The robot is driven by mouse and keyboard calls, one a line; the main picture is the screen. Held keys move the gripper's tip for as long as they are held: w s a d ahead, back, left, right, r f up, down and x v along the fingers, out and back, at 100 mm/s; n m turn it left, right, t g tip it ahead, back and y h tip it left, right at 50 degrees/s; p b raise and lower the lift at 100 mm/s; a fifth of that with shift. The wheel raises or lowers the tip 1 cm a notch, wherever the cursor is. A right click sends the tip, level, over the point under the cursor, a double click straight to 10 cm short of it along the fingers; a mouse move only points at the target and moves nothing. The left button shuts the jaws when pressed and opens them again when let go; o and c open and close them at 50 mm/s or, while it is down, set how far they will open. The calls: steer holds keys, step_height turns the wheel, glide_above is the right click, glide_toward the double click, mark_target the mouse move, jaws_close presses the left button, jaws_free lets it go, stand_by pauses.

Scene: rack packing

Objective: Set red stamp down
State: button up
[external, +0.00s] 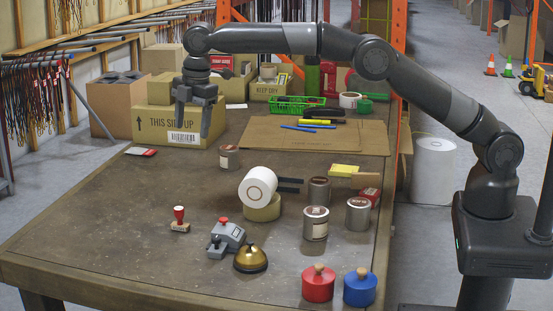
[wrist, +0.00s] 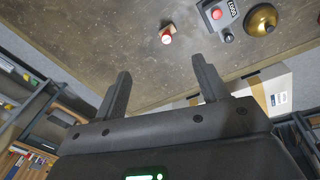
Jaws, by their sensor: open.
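The red stamp (external: 179,219) stands upright on the table at the front left, its red knob up and its pale wooden base on the table. In the wrist view the red stamp (wrist: 167,35) shows beyond my fingers, apart from them. My gripper (external: 194,134) is open and empty, raised at the far left of the table in front of the large cardboard box. Its two fingers (wrist: 160,90) are spread wide in the wrist view with nothing between them.
Right of the stamp are a grey device with a red button (external: 226,238) and a brass bell (external: 250,257). A white roll (external: 258,187) and several tins (external: 316,223) stand further right. The box (external: 165,126) is behind my gripper. The table around the stamp is clear.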

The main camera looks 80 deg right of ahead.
steer(key=s+d+r+m+t, duration=0.1)
steer(key=s+d+r+m, duration=0.4)
steer(key=s+r, duration=0.6)
steer(key=s+d+r+m+t, duration=0.1)
steer(key=s+d+r, duration=0.2)
steer(key=s, duration=0.3)
steer(key=s+d+r+m, duration=0.1)
steer(key=s+d+r, duration=0.25)
steer(key=s, duration=0.35)
steer(key=s+d+f+m, duration=0.2)
steer(key=s+f, duration=0.2)
steer(key=s, duration=0.5)
steer(key=s+d+f+m+t, duration=0.1)
steer(key=s+f, duration=0.3)
steer(key=s, duration=0.6)
steer(key=s+d+f+m+t, duration=0.1)
steer(key=s+d+f+m, duration=0.2)
steer(key=s, duration=0.6)
steer(key=shift+s+f+m, duration=0.2)
steer(key=shift+f+m, duration=0.2)
